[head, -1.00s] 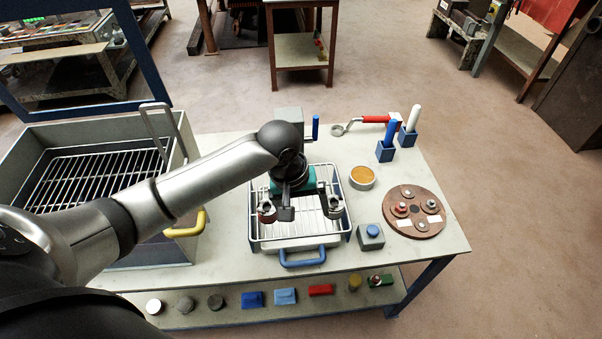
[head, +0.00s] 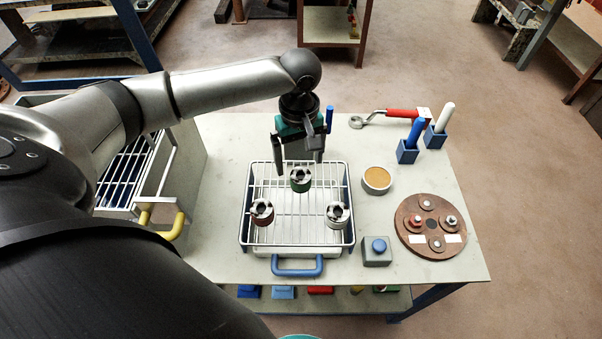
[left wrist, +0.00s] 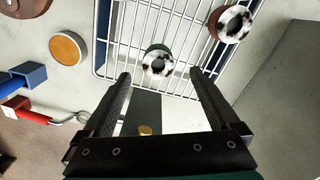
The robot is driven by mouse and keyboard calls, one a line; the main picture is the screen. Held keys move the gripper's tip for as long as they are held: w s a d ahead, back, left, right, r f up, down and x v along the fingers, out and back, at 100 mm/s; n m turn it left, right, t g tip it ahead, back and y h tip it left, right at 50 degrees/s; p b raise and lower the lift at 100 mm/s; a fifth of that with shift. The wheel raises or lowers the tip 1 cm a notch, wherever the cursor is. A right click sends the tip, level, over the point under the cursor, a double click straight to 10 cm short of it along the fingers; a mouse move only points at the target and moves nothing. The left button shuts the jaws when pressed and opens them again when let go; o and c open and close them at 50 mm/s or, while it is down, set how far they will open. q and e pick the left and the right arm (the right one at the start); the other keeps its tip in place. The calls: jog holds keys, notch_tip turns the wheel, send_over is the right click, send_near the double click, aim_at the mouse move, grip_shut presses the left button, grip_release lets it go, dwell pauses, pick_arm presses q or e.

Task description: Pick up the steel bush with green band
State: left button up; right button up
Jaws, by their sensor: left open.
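The steel bush with green band (head: 300,179) stands on the wire rack of the tray, near its far side. In the left wrist view the green-banded bush (left wrist: 157,62) shows beyond and between the fingertips, apart from them. My left gripper (head: 299,168) is open and empty, pointing down just behind the bush in the head view. In the left wrist view the gripper (left wrist: 160,77) has its two fingers wide apart. My right gripper is not in view.
A red-banded bush (head: 262,212) and a white-banded bush (head: 338,214) stand nearer on the rack (head: 246,228). Right of it are an orange-filled cup (head: 376,181), a grey button box (head: 377,257) and a round brown board (head: 408,240).

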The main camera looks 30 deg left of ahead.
aim_at(300, 174)
pick_arm(q)
jog(key=shift+f, duration=0.8)
jog(key=f+b, duration=0.1)
jog(key=f, duration=0.1)
jog(key=f+b, duration=0.1)
jog(key=f, duration=0.1)
jog(key=shift+w+f, duration=0.2)
jog(key=shift+f, duration=0.15)
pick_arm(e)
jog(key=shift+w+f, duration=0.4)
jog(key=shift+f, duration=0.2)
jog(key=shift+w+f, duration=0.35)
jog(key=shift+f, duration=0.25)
pick_arm(q)
jog(key=shift+r, duration=0.1)
grip_shut()
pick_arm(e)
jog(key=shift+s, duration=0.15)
